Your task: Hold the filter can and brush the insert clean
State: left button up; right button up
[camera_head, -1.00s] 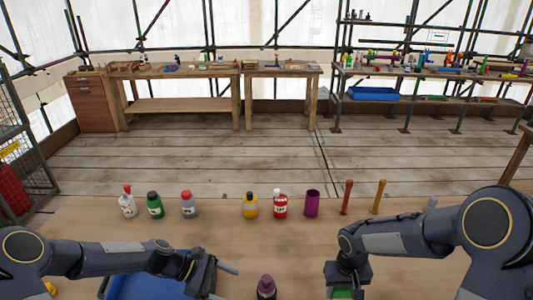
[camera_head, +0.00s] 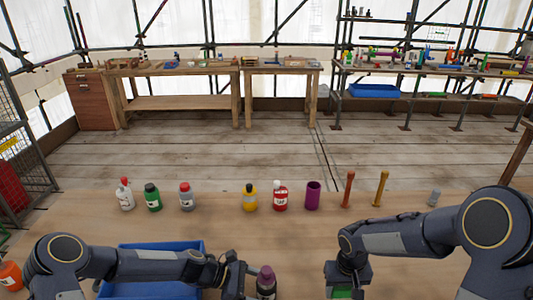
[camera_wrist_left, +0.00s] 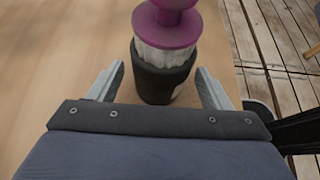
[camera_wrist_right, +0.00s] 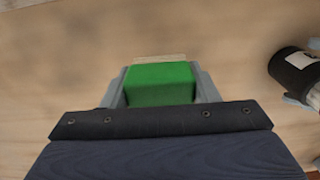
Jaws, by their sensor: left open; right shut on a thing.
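The filter can (camera_head: 266,290) is dark and stands upright near the table's front edge. A purple-topped insert (camera_wrist_left: 165,30) with a white pleated or bristly band sits in its mouth, as the left wrist view shows. My left gripper (camera_wrist_left: 160,75) is open, with one finger on each side of the can (camera_wrist_left: 160,85); contact cannot be told. My right gripper (camera_wrist_right: 160,85) is shut on a green block (camera_wrist_right: 160,82) with a pale wooden strip at its far side, perhaps the brush. The can's dark side also shows at the right of the right wrist view (camera_wrist_right: 292,72).
A blue bin (camera_head: 190,246) lies under my left forearm. Several bottles, among them a yellow one (camera_head: 249,198) and a red one (camera_head: 280,197), stand in a row beyond, with a purple cup (camera_head: 313,195) and two upright handles (camera_head: 380,188). The table between is clear.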

pick_arm(q)
jog(key=shift+d+f, duration=0.25)
jog(key=shift+d, duration=0.25)
pick_arm(e)
jog(key=shift+f, duration=0.3)
pick_arm(q)
jog(key=shift+c, duration=0.3)
jog(key=c, duration=0.7)
jog(key=shift+o, duration=0.2)
pick_arm(e)
jog(key=w+a+r+n, duration=0.1)
jog(key=a+r+n, duration=0.1)
jog(key=a+r, duration=0.2)
jog(key=w+a+r+n, duration=0.1)
jog(key=a+r+n, duration=0.1)
jog(key=a+r, duration=0.3)
jog(key=w+a+r+n, duration=0.1)
jog(key=a+r, duration=0.3)
jog(key=a, duration=0.7)
jog(key=shift+w+a+r+n, duration=0.1)
jog(key=shift+w+r+n, duration=0.15)
jog(key=shift+n, duration=0.25)
jog(key=shift+f, duration=1.75)
